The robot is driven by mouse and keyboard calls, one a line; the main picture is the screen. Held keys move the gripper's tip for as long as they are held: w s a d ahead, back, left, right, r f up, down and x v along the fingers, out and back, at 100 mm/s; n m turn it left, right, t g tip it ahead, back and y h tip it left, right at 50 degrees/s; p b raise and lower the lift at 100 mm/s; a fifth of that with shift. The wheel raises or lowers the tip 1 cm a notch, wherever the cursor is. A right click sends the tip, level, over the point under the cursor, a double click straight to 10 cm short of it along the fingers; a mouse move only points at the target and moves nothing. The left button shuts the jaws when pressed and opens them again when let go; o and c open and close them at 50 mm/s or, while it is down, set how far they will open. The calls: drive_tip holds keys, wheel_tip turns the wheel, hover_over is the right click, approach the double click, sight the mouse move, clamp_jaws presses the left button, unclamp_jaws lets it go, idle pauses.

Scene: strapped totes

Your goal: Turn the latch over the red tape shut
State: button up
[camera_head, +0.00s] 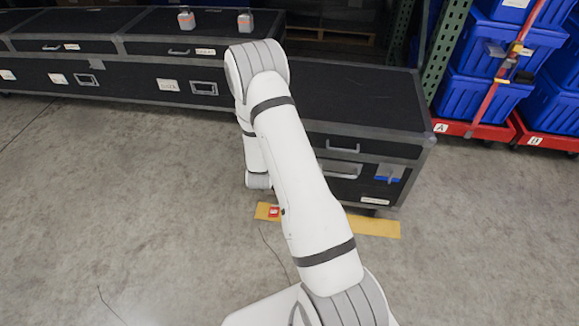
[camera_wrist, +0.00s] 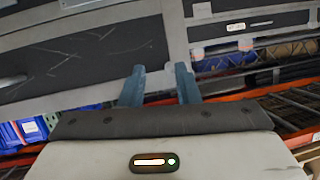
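No red tape and no latch over red tape can be made out in either view. In the head view, the near black case (camera_head: 372,100) has a metal latch plate (camera_head: 340,169) on its front and blue tape (camera_head: 387,175) under another plate at its right. My arm covers the left part of that front. My gripper is hidden behind the arm in the head view. In the wrist view, my gripper (camera_wrist: 160,86) shows two blue-grey fingers standing apart, with nothing seen between them. A dark panel with a grey edge lies beyond the fingertips.
A yellow floor strip (camera_head: 370,227) with a small red item (camera_head: 274,212) lies before the case. More black cases (camera_head: 60,72) run left, with two small grey-and-orange items on top. Blue totes (camera_head: 500,50) stand strapped on red dollies at right.

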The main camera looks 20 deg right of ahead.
drive_tip(key=s+d+f+t+h+b, duration=0.1)
drive_tip(key=s+d+f+h+b, duration=0.15)
drive_tip(key=f, duration=0.45)
drive_tip(key=s+d+f+t+h+b, duration=0.1)
drive_tip(key=s+f, duration=0.2)
drive_tip(key=f, duration=0.3)
drive_tip(key=b+x, duration=0.1)
drive_tip(key=x, duration=0.6)
drive_tip(key=shift+f, duration=0.1)
clamp_jaws()
